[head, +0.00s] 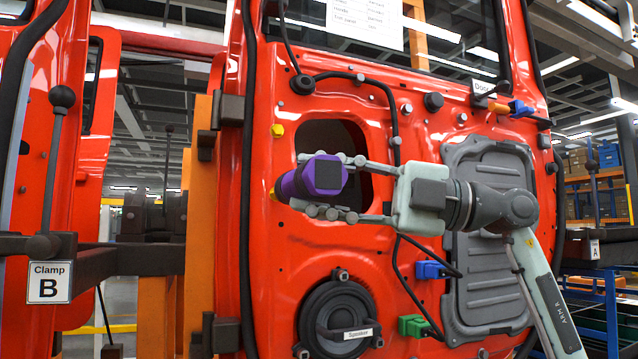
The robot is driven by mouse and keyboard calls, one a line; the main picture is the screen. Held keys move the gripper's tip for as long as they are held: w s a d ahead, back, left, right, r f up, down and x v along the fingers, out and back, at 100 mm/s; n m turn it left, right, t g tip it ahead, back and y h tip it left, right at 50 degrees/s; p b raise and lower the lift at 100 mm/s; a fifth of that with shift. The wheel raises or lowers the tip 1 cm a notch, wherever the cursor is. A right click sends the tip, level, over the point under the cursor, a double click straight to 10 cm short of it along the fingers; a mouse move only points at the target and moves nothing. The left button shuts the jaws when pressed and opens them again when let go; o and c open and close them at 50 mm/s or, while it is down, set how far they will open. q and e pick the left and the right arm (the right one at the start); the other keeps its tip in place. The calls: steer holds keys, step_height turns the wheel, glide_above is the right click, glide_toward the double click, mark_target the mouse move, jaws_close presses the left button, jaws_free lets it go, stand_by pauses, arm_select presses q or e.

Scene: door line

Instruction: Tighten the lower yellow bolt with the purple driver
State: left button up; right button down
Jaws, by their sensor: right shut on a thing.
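The purple driver (297,184) is held level-ish in front of the red door, its dark end toward me and its front end pointing left at the door. My right gripper (312,184) is shut on it, one finger above and one below. The lower yellow bolt (272,194) shows only as a sliver at the driver's left end. Whether the driver tip touches it I cannot tell, as the driver hides the spot. The upper yellow bolt (277,130) is in plain view on the door panel. My left gripper is not in view.
The red door (300,250) has a dark opening (335,140) behind the driver. A black cable, a blue connector (431,270), a green connector (413,325) and a round speaker (338,310) are near my right arm. Clamp B (49,282) stands at the left.

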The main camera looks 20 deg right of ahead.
mark_target(339, 194)
steer(key=shift+w+d+r+p, duration=0.1)
steer(key=shift+w+p, duration=0.25)
steer(key=shift+w, duration=0.3)
stand_by(1.3)
steer(key=shift+s, duration=0.1)
steer(key=shift+s, duration=0.45)
steer(key=shift+s+b, duration=0.65)
steer(key=shift+s, duration=2.35)
